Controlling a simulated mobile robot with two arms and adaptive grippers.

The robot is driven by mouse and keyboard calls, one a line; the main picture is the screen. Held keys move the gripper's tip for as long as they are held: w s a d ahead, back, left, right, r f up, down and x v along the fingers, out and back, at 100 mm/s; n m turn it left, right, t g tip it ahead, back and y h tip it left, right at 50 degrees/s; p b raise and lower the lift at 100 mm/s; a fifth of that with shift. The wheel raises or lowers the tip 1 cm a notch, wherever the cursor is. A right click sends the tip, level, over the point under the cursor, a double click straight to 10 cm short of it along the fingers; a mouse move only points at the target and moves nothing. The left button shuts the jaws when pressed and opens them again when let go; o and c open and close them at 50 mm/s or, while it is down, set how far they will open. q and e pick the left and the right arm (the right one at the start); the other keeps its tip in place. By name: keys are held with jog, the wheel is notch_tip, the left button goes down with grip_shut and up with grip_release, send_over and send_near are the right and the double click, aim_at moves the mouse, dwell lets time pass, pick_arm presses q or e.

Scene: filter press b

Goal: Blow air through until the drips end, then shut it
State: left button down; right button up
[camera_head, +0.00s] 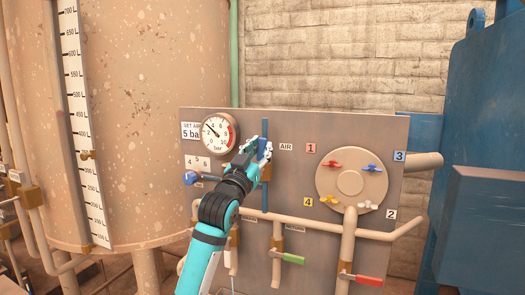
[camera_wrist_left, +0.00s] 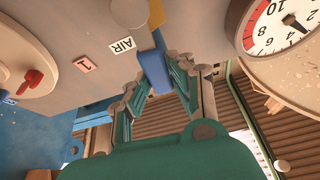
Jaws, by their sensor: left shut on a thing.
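My left gripper (camera_head: 262,156) is at the blue air pipe (camera_head: 265,127), left of the AIR label (camera_head: 287,146). In the left wrist view its fingers (camera_wrist_left: 160,80) are shut on a blue valve handle (camera_wrist_left: 152,66). In the head view the gripper largely hides this handle. The pressure gauge (camera_head: 219,132) has its needle pointing up and left, roughly between 2 and 4 bar. It also shows in the left wrist view (camera_wrist_left: 275,28). A sign (camera_head: 191,131) beside it reads set air 5 bar. No drips can be made out. My right gripper is out of view.
A blue knob (camera_head: 190,178) sits below the gauge. A round plate (camera_head: 349,181) carries red, blue, yellow and white handles. Green (camera_head: 292,259) and red (camera_head: 368,280) valve handles are on the lower pipes. A tank (camera_head: 150,110) stands left; blue machinery (camera_head: 485,150) stands right.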

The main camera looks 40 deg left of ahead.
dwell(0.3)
pick_arm(q)
jog(key=c, duration=1.2)
grip_release()
jog(key=shift+a, duration=0.15)
jog(key=shift+o, duration=0.2)
jog(key=v, duration=1.2)
